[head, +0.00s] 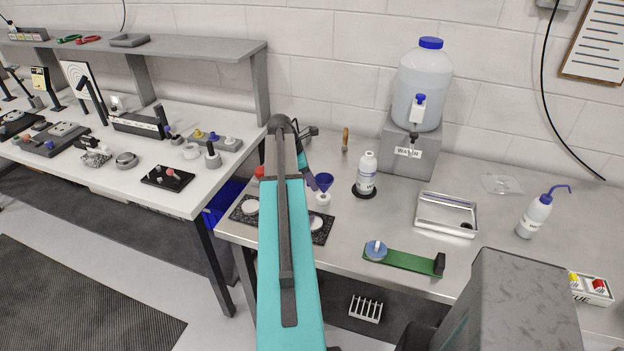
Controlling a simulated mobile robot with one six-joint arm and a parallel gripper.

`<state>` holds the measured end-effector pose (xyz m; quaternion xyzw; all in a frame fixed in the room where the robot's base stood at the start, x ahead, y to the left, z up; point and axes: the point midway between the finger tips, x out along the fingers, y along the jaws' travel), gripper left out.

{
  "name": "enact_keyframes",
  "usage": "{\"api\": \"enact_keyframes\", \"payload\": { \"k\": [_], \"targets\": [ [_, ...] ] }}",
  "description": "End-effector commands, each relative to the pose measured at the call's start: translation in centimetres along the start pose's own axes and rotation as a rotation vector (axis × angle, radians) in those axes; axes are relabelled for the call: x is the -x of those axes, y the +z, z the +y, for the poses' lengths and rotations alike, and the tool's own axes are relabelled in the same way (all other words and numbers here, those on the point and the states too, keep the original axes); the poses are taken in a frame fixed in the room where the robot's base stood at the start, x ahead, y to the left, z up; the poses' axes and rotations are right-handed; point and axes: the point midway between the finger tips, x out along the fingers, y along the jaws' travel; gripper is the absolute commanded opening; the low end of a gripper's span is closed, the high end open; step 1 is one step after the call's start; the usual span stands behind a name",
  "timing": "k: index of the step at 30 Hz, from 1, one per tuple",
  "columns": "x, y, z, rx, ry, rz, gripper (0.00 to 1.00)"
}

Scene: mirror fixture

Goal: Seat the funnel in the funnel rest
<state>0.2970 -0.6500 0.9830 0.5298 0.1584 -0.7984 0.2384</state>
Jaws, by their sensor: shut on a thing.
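The blue funnel (324,180) is upright with its wide mouth up, just right of my arm's far end. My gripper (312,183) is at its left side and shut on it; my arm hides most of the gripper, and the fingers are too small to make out. A small white round piece (323,199) stands right below the funnel and may be the funnel rest. I cannot tell whether the funnel touches it or hangs above it.
A white bottle (367,174) stands close right of the funnel. Dark speckled plates (318,238) with white discs lie in front. A water jug (420,88) on a grey stand is behind. A metal tray (446,214) and green board (412,262) are to the right.

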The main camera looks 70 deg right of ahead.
Motion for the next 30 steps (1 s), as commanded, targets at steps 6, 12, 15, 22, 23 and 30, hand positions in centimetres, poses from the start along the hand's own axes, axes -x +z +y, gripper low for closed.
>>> {"api": "enact_keyframes", "payload": {
  "k": [6,12,15,22,23,30],
  "targets": [
    [-0.97,-0.48,0.02,0.001,0.001,0.000,0.00],
    [-1.23,-0.61,0.03,0.001,0.001,0.000,0.00],
    [-1.23,-0.60,0.03,0.001,0.001,0.000,0.00],
    [-1.22,-0.60,0.02,0.000,0.001,0.000,0.00],
    [-1.22,-0.59,0.02,0.000,0.001,0.000,0.00],
    [-1.20,-0.58,0.02,0.000,0.001,0.000,0.00]
  ]
}}
